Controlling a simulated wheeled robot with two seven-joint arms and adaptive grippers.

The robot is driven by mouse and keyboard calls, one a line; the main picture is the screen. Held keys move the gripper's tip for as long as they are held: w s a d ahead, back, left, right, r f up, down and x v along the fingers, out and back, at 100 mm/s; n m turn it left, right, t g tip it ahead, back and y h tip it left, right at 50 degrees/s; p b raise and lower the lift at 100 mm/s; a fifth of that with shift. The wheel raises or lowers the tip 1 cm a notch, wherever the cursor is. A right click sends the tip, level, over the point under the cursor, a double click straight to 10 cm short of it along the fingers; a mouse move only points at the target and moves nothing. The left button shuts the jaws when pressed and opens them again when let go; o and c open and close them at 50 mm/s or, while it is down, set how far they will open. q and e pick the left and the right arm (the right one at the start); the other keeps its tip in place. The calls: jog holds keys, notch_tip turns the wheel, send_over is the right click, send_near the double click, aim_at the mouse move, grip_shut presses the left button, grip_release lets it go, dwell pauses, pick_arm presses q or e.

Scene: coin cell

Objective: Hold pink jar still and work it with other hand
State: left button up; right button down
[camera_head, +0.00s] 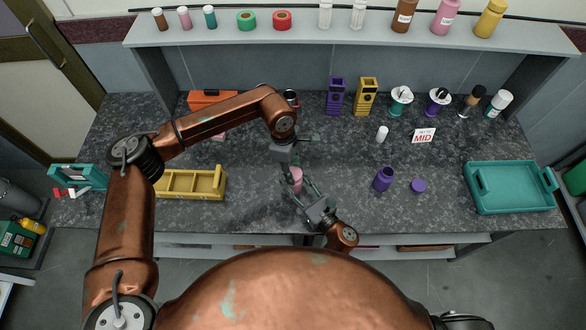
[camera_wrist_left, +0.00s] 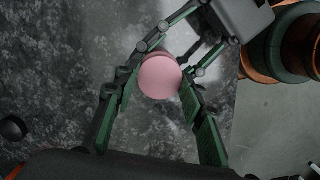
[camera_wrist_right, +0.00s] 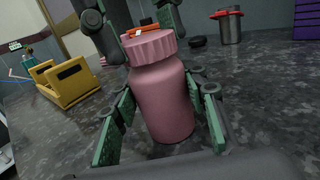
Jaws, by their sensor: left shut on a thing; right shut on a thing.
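The pink jar (camera_head: 297,183) stands upright on the dark speckled worktop, near the front middle. In the right wrist view the pink jar (camera_wrist_right: 163,100) has its ribbed pink lid on. My right gripper (camera_head: 301,191) comes from the front and is shut on the jar's body, one finger on each side. My left gripper (camera_head: 292,163) reaches down from above and is shut on the lid. In the left wrist view the round pink lid (camera_wrist_left: 160,77) sits between the fingertips. The head view hides the lid behind the left gripper.
A purple jar (camera_head: 383,180) stands to the right, with a purple lid (camera_head: 418,186) lying beside it. A yellow bin (camera_head: 215,184) is on the left, a teal tray (camera_head: 478,190) on the far right. A "MID" sign (camera_head: 423,135) and several bottles stand behind.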

pick_arm(q)
jog(key=m, duration=0.7)
jog(key=shift+w+d+g+y, duration=0.1)
jog(key=shift+g+y, duration=0.3)
jog(key=m, duration=0.5)
jog(key=shift+d+m+y, duration=0.1)
jog(key=shift+m+y, duration=0.2)
jog(key=shift+y, duration=0.1)
jog(key=m+y, duration=0.1)
jog(key=m, duration=1)
jog(key=shift+y, duration=0.3)
jog(key=o, duration=0.7)
jog(key=shift+o, duration=0.2)
